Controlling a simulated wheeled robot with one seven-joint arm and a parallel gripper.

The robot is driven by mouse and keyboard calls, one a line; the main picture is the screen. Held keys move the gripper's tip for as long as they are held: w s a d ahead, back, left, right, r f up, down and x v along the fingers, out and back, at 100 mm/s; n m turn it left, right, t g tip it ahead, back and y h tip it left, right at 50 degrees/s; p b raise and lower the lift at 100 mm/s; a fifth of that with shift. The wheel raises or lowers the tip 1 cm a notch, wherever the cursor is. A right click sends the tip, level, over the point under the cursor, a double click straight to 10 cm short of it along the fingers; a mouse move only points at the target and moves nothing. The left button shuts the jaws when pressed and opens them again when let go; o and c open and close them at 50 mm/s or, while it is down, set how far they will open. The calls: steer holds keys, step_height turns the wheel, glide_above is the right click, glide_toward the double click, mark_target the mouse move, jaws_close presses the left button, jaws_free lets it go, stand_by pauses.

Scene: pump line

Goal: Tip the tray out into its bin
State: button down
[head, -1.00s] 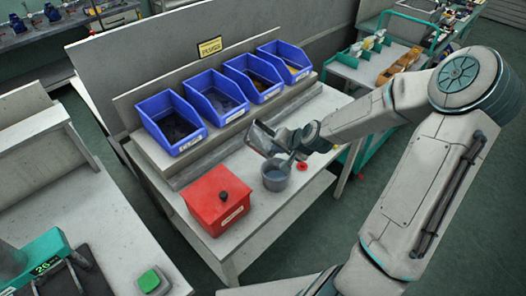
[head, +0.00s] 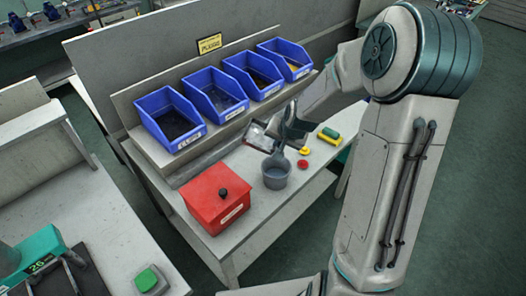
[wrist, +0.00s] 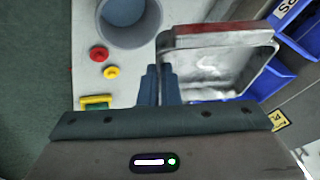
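A shallow metal tray (head: 262,134) with a red edge is tilted in the air above the back of the table, behind the grey round tub (head: 275,171). In the wrist view the tray (wrist: 215,66) lies right of the fingers, its inside shiny with no loose parts that I can make out. My gripper (wrist: 160,84) appears shut on the tray's near wall. My gripper also shows in the head view (head: 290,126). Several blue bins (head: 176,121) stand in a row on the rear shelf, holding dark or yellowish contents.
A red lidded box (head: 214,198) stands left of the tub. A red round piece (head: 302,164), a yellow one (head: 304,150) and a green-and-yellow block (head: 329,135) lie on the table right of the tub. A yellow sign (head: 209,44) is on the back panel.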

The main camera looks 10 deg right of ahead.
steer(key=shift+r+h, duration=0.3)
steer(key=shift+h, duration=0.1)
steer(key=shift+r+g+h, duration=0.25)
steer(key=shift+g+h, duration=0.05)
steer(key=shift+r, duration=0.15)
steer(key=shift+a+r+n+h+p, duration=0.1)
steer(key=shift+r+n+h+p, duration=0.05)
steer(key=shift+n+h+p, duration=0.2)
steer(key=shift+r+g+h, duration=0.25)
steer(key=shift+g+h, duration=0.25)
steer(key=shift+h, duration=0.15)
